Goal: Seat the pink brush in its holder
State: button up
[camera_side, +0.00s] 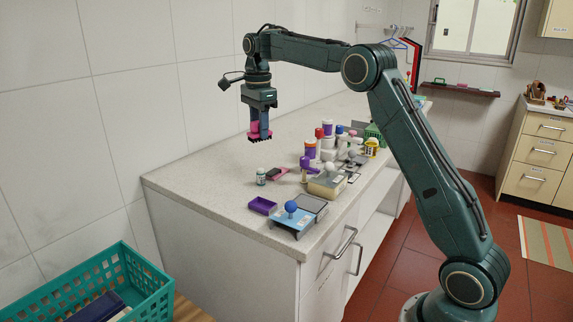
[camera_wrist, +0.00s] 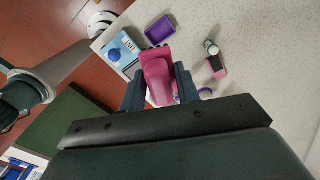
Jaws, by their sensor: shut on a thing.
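My gripper (camera_side: 261,122) is shut on the pink brush (camera_side: 253,127), high above the far-left part of the counter. The brush hangs roughly upright, with its dark bristles downward and clear of the counter. In the wrist view the pink brush (camera_wrist: 157,70) sits between the two dark fingers of my gripper (camera_wrist: 159,88). I cannot tell for certain which thing is the brush's holder.
A purple tray (camera_side: 262,205) lies beside the blue block. A small green-capped bottle (camera_side: 261,179) and a pink-and-dark item (camera_side: 278,173) are behind it. Several bottles and knobbed blocks crowd the counter's right side. The counter's left side (camera_side: 205,180) is clear. A teal basket (camera_side: 135,287) stands below.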

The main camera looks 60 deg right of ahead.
jog(key=shift+f, duration=0.1)
notch_tip(320, 180, down, 3)
jog(key=n, duration=0.5)
jog(key=shift+w+f+n, duration=0.15)
jog(key=shift+n, duration=0.25)
notch_tip(320, 180, down, 10)
jog(key=n, duration=1.6)
jog(key=shift+s+r+n, duration=0.2)
jog(key=shift+r+n, duration=0.05)
jog(key=shift+n, duration=0.05)
jog(key=shift+f, duration=0.25)
jog(key=shift+f, duration=2.65)
jog(key=shift+f, duration=1.15)
